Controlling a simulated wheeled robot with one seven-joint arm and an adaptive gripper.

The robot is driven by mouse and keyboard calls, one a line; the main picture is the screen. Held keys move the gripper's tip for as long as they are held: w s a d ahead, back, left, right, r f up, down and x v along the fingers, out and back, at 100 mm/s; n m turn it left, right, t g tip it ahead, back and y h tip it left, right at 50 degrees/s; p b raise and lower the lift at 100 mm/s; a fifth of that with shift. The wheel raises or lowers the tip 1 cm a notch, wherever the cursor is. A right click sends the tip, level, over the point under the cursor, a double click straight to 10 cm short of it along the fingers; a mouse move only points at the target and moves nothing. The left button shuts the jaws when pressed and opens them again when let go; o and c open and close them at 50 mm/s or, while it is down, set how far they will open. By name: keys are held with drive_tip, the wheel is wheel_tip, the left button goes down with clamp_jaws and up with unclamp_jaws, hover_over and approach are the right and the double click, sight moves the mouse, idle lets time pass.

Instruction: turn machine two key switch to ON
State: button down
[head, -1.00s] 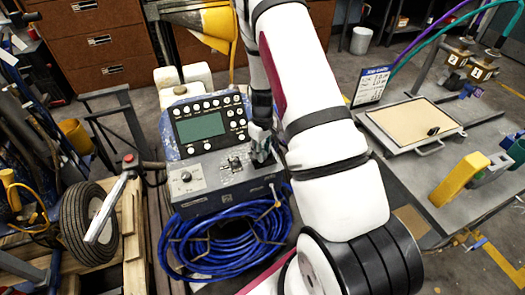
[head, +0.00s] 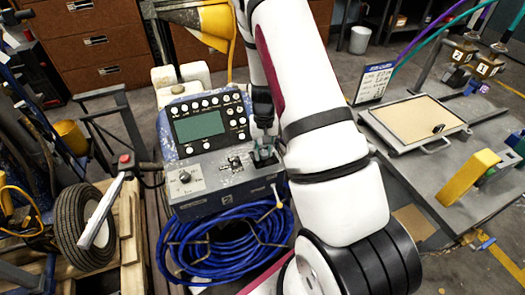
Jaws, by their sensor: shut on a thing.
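The line striper's console (head: 200,124) has a green screen and rows of round buttons. Below it is a grey lower panel (head: 214,178) with a dark front plate bearing a small, hard-to-read mark. A round black knob (head: 185,177) sits on a light plate at this panel's left, and a small lever fitting (head: 235,163) is in its middle. My gripper (head: 264,156) points down at the panel's right end, shut on a small part there. It looks like the key switch, but the fingers hide the key and its ON mark.
A coil of blue hose (head: 225,240) hangs below the panel. A wheel (head: 85,225) and a handle with a red button (head: 124,160) stand left. A grey bench (head: 445,185) with a tan-topped tray (head: 416,118) and yellow block (head: 466,178) is at right.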

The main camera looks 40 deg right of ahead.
sight(263, 152)
drive_tip(key=shift+m+b, duration=0.6)
drive_tip(key=shift+m, duration=1.5)
drive_tip(key=c, duration=1.2)
unclamp_jaws()
drive_tip(key=shift+c, duration=0.2)
wheel_tip(263, 152, up, 12)
